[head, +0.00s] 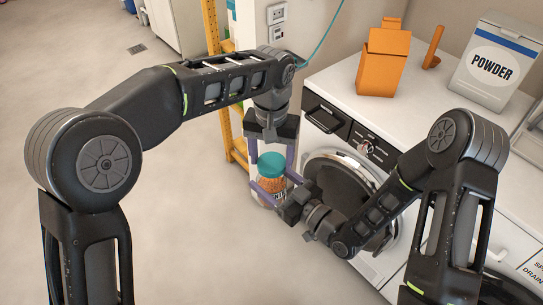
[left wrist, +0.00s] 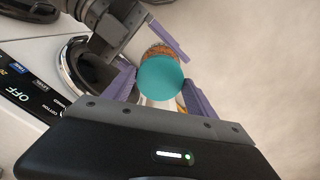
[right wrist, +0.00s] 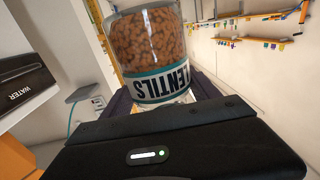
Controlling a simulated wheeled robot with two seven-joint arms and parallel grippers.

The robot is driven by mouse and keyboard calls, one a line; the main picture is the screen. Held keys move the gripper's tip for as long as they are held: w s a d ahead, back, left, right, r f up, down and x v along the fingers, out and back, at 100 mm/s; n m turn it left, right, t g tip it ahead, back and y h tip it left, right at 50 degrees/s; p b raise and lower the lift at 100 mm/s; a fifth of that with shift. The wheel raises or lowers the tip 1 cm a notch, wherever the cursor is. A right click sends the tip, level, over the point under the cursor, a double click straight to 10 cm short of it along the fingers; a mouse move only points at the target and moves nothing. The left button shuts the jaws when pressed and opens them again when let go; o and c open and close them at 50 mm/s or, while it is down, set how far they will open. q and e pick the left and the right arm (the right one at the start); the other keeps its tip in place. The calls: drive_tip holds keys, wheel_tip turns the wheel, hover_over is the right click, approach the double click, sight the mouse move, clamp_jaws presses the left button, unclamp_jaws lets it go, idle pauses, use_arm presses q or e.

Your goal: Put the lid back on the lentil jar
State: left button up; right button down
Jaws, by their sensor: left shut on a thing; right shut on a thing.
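The lentil jar (head: 270,186) is clear, filled with orange-brown lentils, and held in the air in front of the washing machine. My right gripper (head: 279,191) is shut on its side; the jar's labelled body (right wrist: 160,50) fills the top of the right wrist view. The teal lid (head: 271,160) is at the jar's top, between the purple fingers of my left gripper (head: 272,157), which is shut on it from above. In the left wrist view the lid (left wrist: 160,78) covers most of the jar's mouth. I cannot tell whether it is seated or slightly above the rim.
The washing machine (head: 325,126) with its round door stands just right of the jar. An orange carton (head: 383,62) and a powder box (head: 492,65) stand on the counter. A yellow rack (head: 212,30) stands behind. The floor at left is clear.

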sight(271, 186)
use_arm(q)
drive_tip(key=shift+f, duration=0.8)
drive_tip(key=shift+f, duration=0.55)
idle(0.4)
